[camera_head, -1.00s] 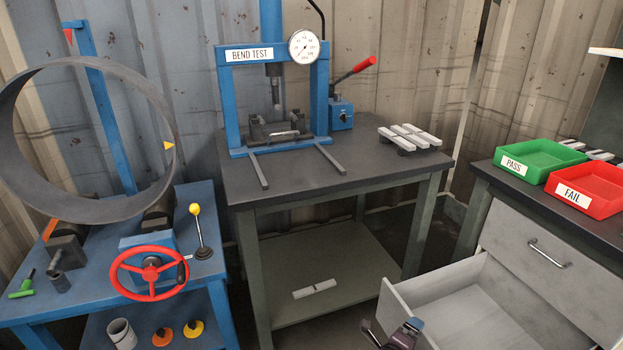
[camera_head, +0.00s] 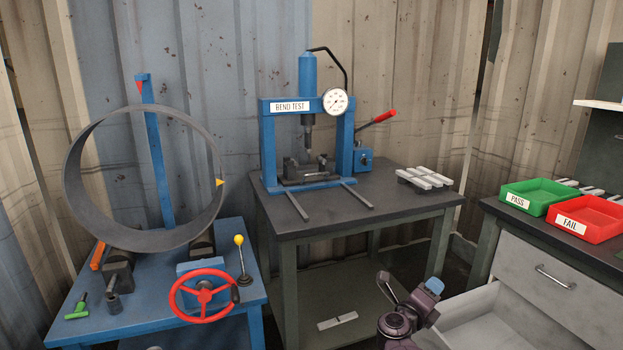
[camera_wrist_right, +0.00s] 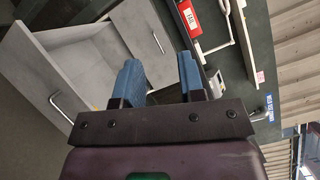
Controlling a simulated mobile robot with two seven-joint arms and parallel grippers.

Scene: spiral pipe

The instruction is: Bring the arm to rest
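My right gripper (camera_head: 412,284) is raised at the lower middle of the head view, in front of the bench and left of the open drawer (camera_head: 487,322). In the right wrist view its two blue fingers (camera_wrist_right: 160,80) stand apart with nothing between them. It touches nothing that I can see. My left gripper is not in view.
The bend test press (camera_head: 269,150) stands on the dark bench (camera_head: 330,222). The blue stand (camera_head: 240,300) with a large pipe ring (camera_head: 75,190) and red handwheel (camera_head: 203,296) is left. Green (camera_head: 538,207) and red (camera_head: 590,232) trays sit right, above the drawer.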

